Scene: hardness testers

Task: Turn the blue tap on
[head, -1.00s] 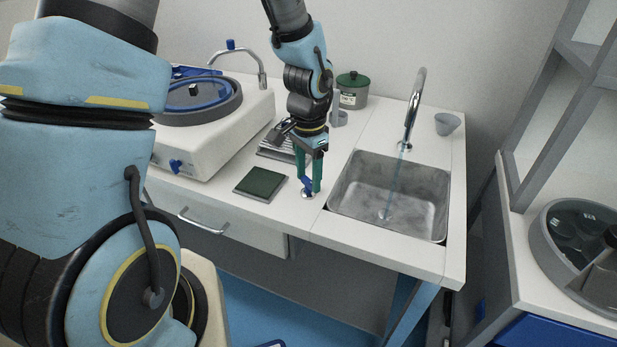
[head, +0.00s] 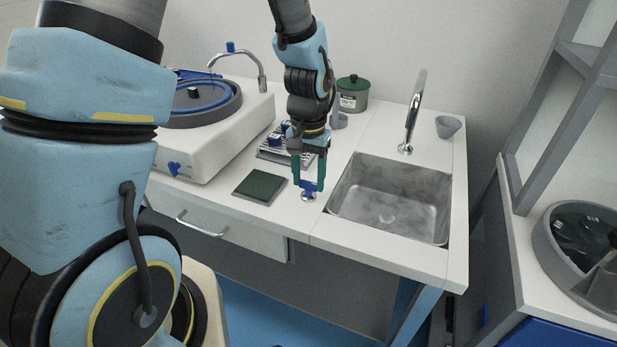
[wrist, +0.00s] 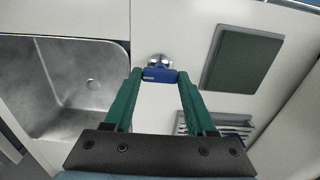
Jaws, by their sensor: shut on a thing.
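The blue tap handle (head: 308,187) sits on a small chrome base on the white counter, left of the sink's near-left corner. It also shows in the wrist view (wrist: 159,76), lying crosswise between the green fingertips. My gripper (head: 308,184) points down and is shut on the blue handle; in the wrist view both fingers (wrist: 158,78) touch its ends. The chrome spout (head: 412,115) stands behind the metal sink (head: 395,220). No water stream shows from the spout now.
A dark green pad (head: 260,186) lies just left of the handle. A white polishing machine (head: 215,135) with another small blue knob (head: 173,169) stands further left. A green-lidded jar (head: 353,94) and a grey cup (head: 447,126) are at the back. Counter in front is clear.

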